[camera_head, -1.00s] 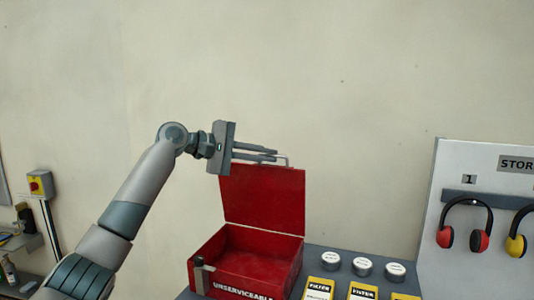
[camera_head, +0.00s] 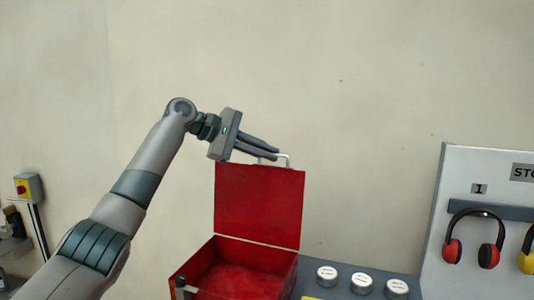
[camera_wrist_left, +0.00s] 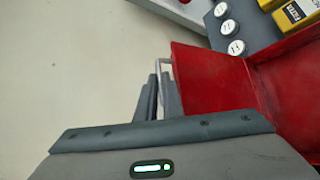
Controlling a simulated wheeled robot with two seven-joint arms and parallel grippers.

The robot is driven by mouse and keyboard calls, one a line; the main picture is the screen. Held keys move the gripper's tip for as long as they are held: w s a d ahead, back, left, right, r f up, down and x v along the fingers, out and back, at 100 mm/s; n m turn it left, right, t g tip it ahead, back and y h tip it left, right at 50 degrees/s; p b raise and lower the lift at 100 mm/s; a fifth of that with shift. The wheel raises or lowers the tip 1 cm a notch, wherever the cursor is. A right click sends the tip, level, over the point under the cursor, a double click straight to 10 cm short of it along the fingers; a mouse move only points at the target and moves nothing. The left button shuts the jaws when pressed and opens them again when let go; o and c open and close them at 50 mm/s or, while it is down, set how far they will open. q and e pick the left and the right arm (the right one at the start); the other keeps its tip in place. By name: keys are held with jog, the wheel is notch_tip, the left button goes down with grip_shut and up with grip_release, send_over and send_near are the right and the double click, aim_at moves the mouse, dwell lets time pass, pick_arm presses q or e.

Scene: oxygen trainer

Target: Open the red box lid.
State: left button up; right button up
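The red box (camera_head: 188,268) stands on the bench with its red lid (camera_head: 259,205) raised to about upright at the back. A thin grey handle (camera_head: 288,158) stands on the lid's top edge. My left gripper (camera_head: 275,152) is at this handle, above the lid. In the left wrist view the handle (camera_wrist_left: 164,63) runs between the two close fingers (camera_wrist_left: 160,88), which look shut on it. The lid (camera_wrist_left: 205,85) and the open box (camera_wrist_left: 285,75) show to the right there. My right gripper is not in view.
Several round white-topped cans (camera_head: 361,281) stand right of the box. A storage board (camera_head: 460,185) with red and yellow ear defenders (camera_head: 474,240) stands at the right. The wall behind is bare.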

pick_arm(q)
jog(key=o, duration=0.4)
jog(key=shift+r, duration=0.55)
jog(key=shift+s+f, duration=0.1)
jog(key=shift+s, duration=0.15)
jog(key=shift+w+a+f, duration=0.1)
jog(key=shift+a+f, duration=0.05)
jog(key=shift+a, duration=0.05)
jog(key=shift+s+b+v, duration=0.2)
jog(key=shift+b+v, duration=3.5)
jog(key=shift+v, duration=5)
jog(key=shift+d, duration=0.1)
